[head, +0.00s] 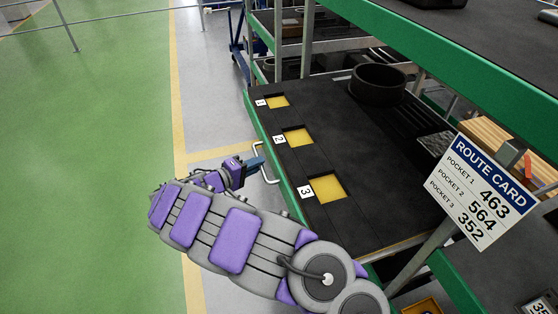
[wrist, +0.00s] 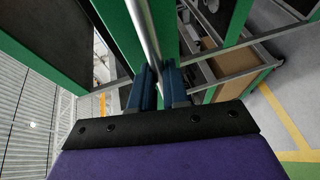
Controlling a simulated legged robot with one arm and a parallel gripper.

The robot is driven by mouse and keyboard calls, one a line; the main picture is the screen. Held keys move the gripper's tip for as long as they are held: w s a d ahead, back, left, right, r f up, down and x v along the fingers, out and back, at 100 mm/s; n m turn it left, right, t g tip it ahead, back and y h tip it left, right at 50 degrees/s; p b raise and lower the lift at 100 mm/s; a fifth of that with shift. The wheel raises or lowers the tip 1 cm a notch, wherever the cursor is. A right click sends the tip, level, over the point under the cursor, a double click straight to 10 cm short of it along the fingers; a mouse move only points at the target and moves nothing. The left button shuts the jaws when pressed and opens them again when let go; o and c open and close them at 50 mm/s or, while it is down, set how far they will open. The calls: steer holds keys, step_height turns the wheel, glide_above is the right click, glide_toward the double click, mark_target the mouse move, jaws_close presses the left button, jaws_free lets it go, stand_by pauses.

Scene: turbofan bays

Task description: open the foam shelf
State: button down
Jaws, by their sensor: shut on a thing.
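The foam shelf (head: 365,215) is a black foam deck with a green front edge, in the middle of the head view. It has three square yellow-bottomed pockets, labelled 1 (head: 277,102), 2 (head: 298,137) and 3 (head: 326,188). Its front edge appears to stand out past the rack uprights. A pale metal bar handle (head: 267,177) is on that edge. My gripper (head: 256,164) is shut on the handle. In the wrist view the blue fingers (wrist: 160,88) close around the metal bar (wrist: 144,35); the contact is partly hidden.
A black ring (head: 379,82) and ribbed dark parts sit on the foam. A route card (head: 478,192) reading 463, 564, 352 hangs at the right. Green beams of the rack (head: 470,62) pass above the shelf. The green floor (head: 90,150) to the left is clear.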

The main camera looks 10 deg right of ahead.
steer(key=a, duration=0.3)
steer(key=s+a, duration=0.1)
steer(key=a, duration=0.1)
steer(key=shift+f, duration=0.3)
steer(key=c, duration=1.2)
jaws_free()
steer(key=shift+w, duration=0.1)
steer(key=shift+o, duration=0.3)
steer(key=shift+r, duration=0.15)
steer(key=p+v, duration=0.1)
steer(key=v, duration=1.6)
steer(key=shift+a, duration=0.25)
